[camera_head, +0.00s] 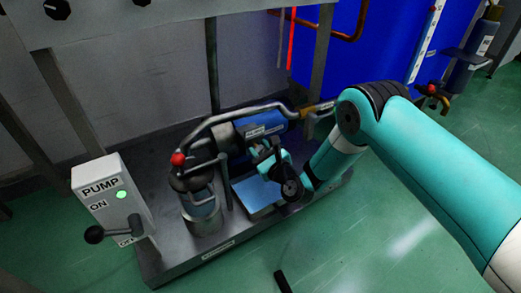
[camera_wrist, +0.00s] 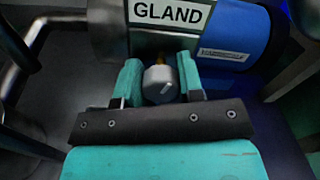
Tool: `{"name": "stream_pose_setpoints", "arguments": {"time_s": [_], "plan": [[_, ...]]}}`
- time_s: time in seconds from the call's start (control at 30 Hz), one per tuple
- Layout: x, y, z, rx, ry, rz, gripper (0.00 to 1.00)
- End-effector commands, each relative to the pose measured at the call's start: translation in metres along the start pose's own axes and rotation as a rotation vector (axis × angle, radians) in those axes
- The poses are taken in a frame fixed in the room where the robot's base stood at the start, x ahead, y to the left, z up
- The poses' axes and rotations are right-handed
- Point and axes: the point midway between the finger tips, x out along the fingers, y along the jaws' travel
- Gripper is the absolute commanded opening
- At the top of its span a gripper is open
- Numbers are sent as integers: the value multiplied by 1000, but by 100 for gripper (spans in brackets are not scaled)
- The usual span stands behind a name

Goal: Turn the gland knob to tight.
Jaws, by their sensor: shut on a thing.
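The gland knob (camera_wrist: 160,84) is a small grey-white rounded knob in the wrist view, just below the white GLAND label (camera_wrist: 168,13). My gripper (camera_wrist: 160,82) is around the knob, one teal finger on each side, shut on it. A yellowish bit shows just behind the knob. In the head view my gripper (camera_head: 265,160) reaches in at the blue pump motor (camera_head: 262,122), and the knob is too small or hidden to make out there. No tight marking can be read in either view.
A PUMP switch box (camera_head: 112,205) with a black-knobbed lever and a lit green lamp stands at the left. A red-knobbed handle (camera_head: 178,160) and a curved grey pipe (camera_head: 240,110) rise close to my gripper.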

Motion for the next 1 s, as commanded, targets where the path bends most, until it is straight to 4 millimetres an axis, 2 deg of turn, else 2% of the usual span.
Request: {"name": "stream_pose_setpoints", "arguments": {"time_s": [0.37, 1.0], "plan": [[0, 0, 0, -126, 3, -2, 11], [1, 1, 0, -710, 4, -2, 11]]}}
